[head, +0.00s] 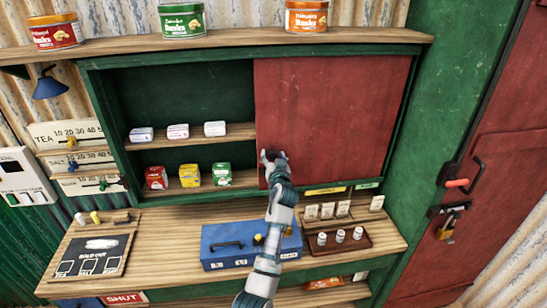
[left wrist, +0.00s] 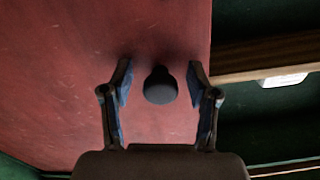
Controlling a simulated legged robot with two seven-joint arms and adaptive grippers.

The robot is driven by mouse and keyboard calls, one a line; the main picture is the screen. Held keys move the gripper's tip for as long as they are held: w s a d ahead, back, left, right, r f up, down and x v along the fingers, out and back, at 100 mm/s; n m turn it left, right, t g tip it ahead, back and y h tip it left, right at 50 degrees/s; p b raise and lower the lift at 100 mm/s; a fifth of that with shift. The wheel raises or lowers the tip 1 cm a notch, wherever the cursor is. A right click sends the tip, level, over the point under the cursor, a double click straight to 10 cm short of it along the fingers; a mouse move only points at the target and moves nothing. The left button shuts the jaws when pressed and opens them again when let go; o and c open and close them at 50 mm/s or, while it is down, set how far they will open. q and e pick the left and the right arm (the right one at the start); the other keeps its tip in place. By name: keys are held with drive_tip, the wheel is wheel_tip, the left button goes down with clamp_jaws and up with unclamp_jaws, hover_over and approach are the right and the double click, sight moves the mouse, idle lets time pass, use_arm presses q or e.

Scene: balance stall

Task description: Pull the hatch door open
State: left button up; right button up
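The hatch door is a red panel (head: 335,110) covering the right part of a green-framed cabinet in the head view; the left part stands open onto shelves. In the left wrist view the red panel (left wrist: 60,80) fills the left and middle, with its edge right of centre. A round black knob (left wrist: 160,86) sits on it near that edge. My left gripper (head: 272,156) is at the panel's lower left corner and hides the knob in the head view. In the left wrist view my left gripper (left wrist: 160,85) is open, its fingers on either side of the knob with visible gaps. My right gripper is not in view.
Small boxes stand on the cabinet shelves (head: 200,140), left of the panel. A blue case (head: 225,250) and a tray (head: 345,243) with small jars lie on the counter below. Tins (head: 306,17) stand on the top ledge. A padlocked red door (head: 490,180) is at right.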

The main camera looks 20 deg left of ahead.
use_arm(q)
drive_tip(key=v, duration=1.2)
idle(0.3)
